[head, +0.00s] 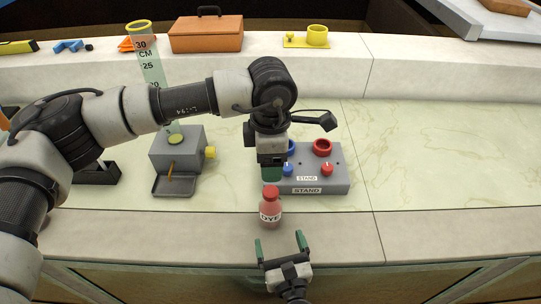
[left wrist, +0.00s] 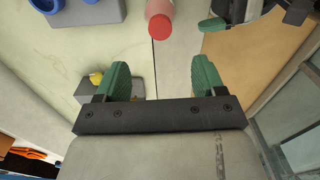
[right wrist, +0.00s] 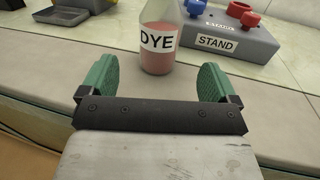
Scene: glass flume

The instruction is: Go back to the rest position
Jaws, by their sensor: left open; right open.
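My left arm reaches in from the left, and its gripper (head: 271,173) points down in front of the grey stand, above and behind the dye bottle. In the left wrist view its green fingers (left wrist: 162,82) are apart with nothing between them. My right gripper (head: 281,246) is at the counter's front edge, open and empty, facing the bottle; its spread fingers also show in the right wrist view (right wrist: 157,82). The red-capped pink dye bottle (head: 270,212) stands upright, a little beyond the right fingertips and apart from them.
The grey stand (head: 335,182) has blue and red rings and knobs. A grey box with a yellow knob (head: 185,150) stands left, under my left arm. A graduated cylinder (head: 150,65), orange case (head: 206,35) and yellow holder (head: 316,37) are behind. The right counter is clear.

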